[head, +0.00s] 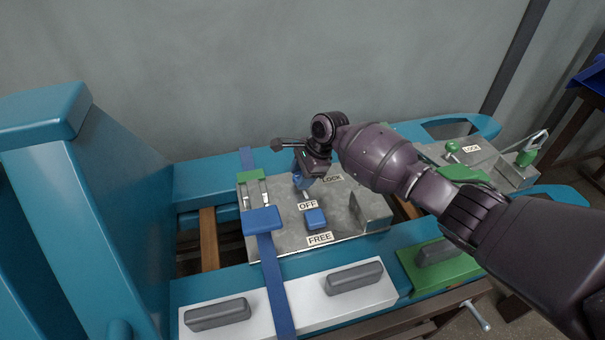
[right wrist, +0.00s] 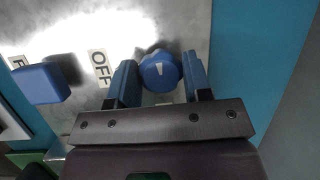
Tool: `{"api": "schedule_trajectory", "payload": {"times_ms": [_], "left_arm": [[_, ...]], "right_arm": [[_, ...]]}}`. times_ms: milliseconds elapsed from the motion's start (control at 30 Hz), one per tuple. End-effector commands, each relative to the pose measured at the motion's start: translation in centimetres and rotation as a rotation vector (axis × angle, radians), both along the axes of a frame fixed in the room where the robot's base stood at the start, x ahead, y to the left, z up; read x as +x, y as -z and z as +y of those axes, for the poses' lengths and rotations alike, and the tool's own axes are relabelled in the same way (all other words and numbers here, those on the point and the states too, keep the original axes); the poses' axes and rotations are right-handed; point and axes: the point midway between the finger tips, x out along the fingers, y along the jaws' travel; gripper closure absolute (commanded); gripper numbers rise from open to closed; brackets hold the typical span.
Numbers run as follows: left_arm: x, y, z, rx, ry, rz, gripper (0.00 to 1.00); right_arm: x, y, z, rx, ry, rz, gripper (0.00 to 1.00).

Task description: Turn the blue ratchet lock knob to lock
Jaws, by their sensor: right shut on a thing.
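The round blue knob (right wrist: 159,72) with a white pointer mark shows in the right wrist view, beside the OFF label (right wrist: 99,68). My right gripper (right wrist: 160,82) has its two blue fingers on either side of the knob and is shut on it. In the head view my right gripper (head: 302,182) reaches down to the metal plate (head: 283,218) and hides most of the knob. The LOCK label (head: 332,178) is just right of the gripper, partly covered. The OFF label (head: 307,204) and FREE label (head: 319,239) lie nearer the front. My left gripper is not in view.
A square blue block (head: 316,219) stands between OFF and FREE. A blue strap (head: 277,285) with a buckle runs along the plate's left side. An upright metal bracket (head: 369,211) stands at the right. A second plate with green parts (head: 485,160) lies beyond my right arm.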

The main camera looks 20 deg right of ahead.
Motion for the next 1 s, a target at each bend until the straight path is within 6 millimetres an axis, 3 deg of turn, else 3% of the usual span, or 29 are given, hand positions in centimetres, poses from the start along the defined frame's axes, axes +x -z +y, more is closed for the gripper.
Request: {"api": "schedule_trajectory", "payload": {"times_ms": [100, 433, 1000], "left_arm": [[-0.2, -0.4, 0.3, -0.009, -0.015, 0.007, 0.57], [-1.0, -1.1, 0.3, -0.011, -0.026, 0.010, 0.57], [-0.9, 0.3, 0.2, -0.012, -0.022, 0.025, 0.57]], "right_arm": [[0.1, -0.9, 0.1, 0.002, -0.054, -0.006, 0.78], [0.1, -0.3, 0.1, 0.001, -0.280, 0.000, 0.79], [0.1, 0.4, 0.1, 0.003, -0.809, 0.006, 0.78]]}}
